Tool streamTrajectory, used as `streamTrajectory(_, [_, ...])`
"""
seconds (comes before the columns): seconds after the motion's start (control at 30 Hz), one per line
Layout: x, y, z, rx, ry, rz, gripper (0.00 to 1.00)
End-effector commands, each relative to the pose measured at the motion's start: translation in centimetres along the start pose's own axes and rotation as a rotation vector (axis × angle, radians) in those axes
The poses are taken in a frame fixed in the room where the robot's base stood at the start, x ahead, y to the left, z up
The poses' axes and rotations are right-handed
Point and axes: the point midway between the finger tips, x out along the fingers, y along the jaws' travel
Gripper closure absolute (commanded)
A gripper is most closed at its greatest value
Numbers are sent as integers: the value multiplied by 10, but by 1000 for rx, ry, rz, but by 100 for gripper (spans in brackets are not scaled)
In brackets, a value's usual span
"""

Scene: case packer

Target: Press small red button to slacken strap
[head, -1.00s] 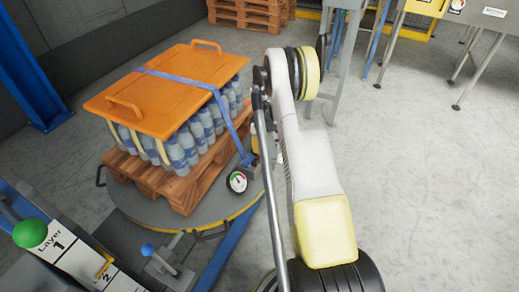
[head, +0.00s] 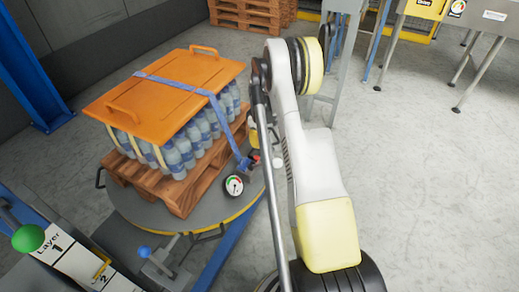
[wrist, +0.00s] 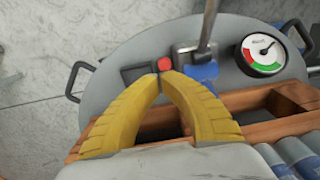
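The small red button (wrist: 164,64) sits on a dark block on the grey round platform in the wrist view. My gripper (wrist: 160,78) has two curved yellow fingers with their tips together, right at the near edge of the button. Whether the tips touch it I cannot tell. The blue strap (wrist: 203,72) runs to a metal tensioner (wrist: 196,52) just right of the button. In the head view the strap (head: 180,80) crosses the orange lid (head: 150,105) over the bottles and comes down to the platform's edge. My gripper is partly hidden by my arm there.
A round gauge (wrist: 263,53) with green and red zones stands right of the tensioner. A wooden pallet (wrist: 260,120) lies close under my fingers, with bottles (wrist: 300,155) on it. Platform handles (wrist: 76,82) stick out at the rim. The floor (head: 430,200) at right is clear.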

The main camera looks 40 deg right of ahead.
Motion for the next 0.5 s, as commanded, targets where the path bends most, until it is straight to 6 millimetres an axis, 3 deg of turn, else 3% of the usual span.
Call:
streamTrajectory(0.03, [-16,-1,-1,-1,0,0,100])
streamTrajectory(0.2, [-45,0,0,-1,0,0,100])
streamTrajectory(0.5, [-62,0,0,-1,0,0,100])
